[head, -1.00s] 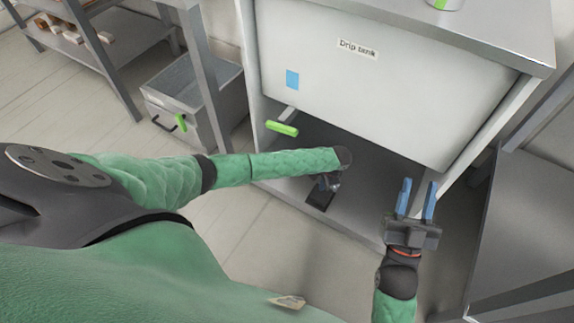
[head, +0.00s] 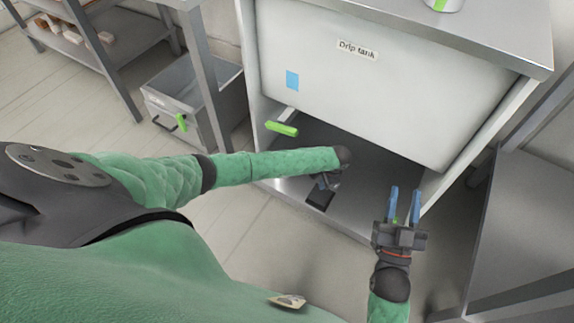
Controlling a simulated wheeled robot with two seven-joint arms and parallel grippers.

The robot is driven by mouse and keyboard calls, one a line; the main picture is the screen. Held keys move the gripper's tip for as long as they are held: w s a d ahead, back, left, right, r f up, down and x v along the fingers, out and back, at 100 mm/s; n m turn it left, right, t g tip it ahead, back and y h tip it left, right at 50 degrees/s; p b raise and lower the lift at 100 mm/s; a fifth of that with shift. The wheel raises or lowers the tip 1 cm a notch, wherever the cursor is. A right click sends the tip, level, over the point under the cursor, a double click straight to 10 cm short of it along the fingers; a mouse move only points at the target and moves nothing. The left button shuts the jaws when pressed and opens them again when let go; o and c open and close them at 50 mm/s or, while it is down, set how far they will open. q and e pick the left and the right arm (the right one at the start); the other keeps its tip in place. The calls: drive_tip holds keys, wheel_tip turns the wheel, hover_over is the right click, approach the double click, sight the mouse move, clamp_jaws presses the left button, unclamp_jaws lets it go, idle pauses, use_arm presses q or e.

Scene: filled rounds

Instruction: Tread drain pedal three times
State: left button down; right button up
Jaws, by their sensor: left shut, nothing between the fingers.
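The drip tank (head: 400,80) is a large white box with a "Drip tank" label, set in a grey frame. A small black pad (head: 319,199), which looks like the drain pedal, is at the front edge of the grey floor plate under the tank. My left gripper (head: 325,187) is shut and empty, just above or on this pad. My wrist partly hides it, and I cannot tell whether it touches. My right gripper (head: 404,205) is open and empty, its blue fingers pointing toward the tank, right of the pad.
A green-handled lever (head: 281,128) sticks out under the tank's left side. A grey metal bin (head: 195,90) with a green tag stands at the left beside a shelf rack (head: 100,60). A grey table (head: 530,220) is at the right.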

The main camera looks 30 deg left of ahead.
use_arm(q)
drive_tip(key=shift+r, duration=0.25)
use_arm(e)
wheel_tip(320, 180, down, 6)
drive_tip(key=g, duration=0.2)
drive_tip(key=shift+w+a, duration=0.25)
drive_tip(key=shift+w, duration=0.1)
idle(0.4)
